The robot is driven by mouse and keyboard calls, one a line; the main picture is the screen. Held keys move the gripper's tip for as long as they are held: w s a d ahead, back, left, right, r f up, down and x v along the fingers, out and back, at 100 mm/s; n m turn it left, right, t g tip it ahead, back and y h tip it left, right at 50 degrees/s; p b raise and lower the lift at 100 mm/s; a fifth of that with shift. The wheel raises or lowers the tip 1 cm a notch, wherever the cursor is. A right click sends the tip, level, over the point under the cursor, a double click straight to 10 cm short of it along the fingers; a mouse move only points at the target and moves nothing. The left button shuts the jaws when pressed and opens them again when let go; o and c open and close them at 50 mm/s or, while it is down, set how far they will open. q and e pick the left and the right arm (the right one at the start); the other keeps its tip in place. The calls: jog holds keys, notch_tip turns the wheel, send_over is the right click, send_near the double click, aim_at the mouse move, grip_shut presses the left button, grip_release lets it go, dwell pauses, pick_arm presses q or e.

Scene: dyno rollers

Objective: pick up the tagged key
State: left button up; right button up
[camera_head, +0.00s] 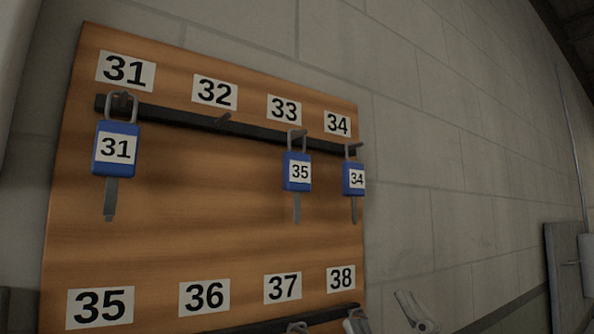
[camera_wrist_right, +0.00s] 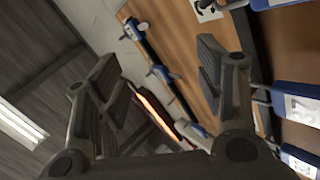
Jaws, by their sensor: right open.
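Three blue-tagged keys hang by grey loops from the upper black rail of a wooden board. The key tagged 31 (camera_head: 115,149) hangs under label 31. The key tagged 35 (camera_head: 297,172) hangs under label 33, and the key tagged 34 (camera_head: 354,179) under label 34. My right gripper (camera_head: 415,312) shows partly at the bottom edge, right of the board and below these keys. In the right wrist view its fingers (camera_wrist_right: 158,65) are spread with nothing held between them. A blue tag numbered 37 (camera_wrist_right: 306,110) is at the right there. My left gripper is out of view.
The wooden board (camera_head: 200,240) is on a grey block wall (camera_head: 440,120). Label 32 (camera_head: 215,92) has an empty hook below it.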

jog(key=s+a+r+n+g+y, duration=0.45)
jog(key=a+r+n+g, duration=0.2)
jog(key=n+g, duration=0.6)
jog(key=s+a+r+n+g+y, duration=0.45)
jog(key=a+n+g, duration=0.45)
jog(key=n, duration=0.7)
jog(key=m+t+h, duration=0.4)
jog(key=t+h, duration=0.7)
jog(key=h, duration=0.1)
send_near(300, 163)
jog(key=r, duration=0.1)
jog(key=p+x, duration=0.1)
jog(key=x, duration=0.2)
jog(key=p+x, duration=0.2)
jog(key=x, duration=0.2)
jog(key=p+x, duration=0.2)
jog(key=x, duration=0.1)
jog(key=shift+w+a+f, duration=0.15)
jog(key=shift+w+f, duration=0.15)
jog(key=shift+f, duration=0.1)
jog(key=shift+w+a+f, duration=0.1)
jog(key=shift+w, duration=0.05)
jog(key=c, duration=1.1)
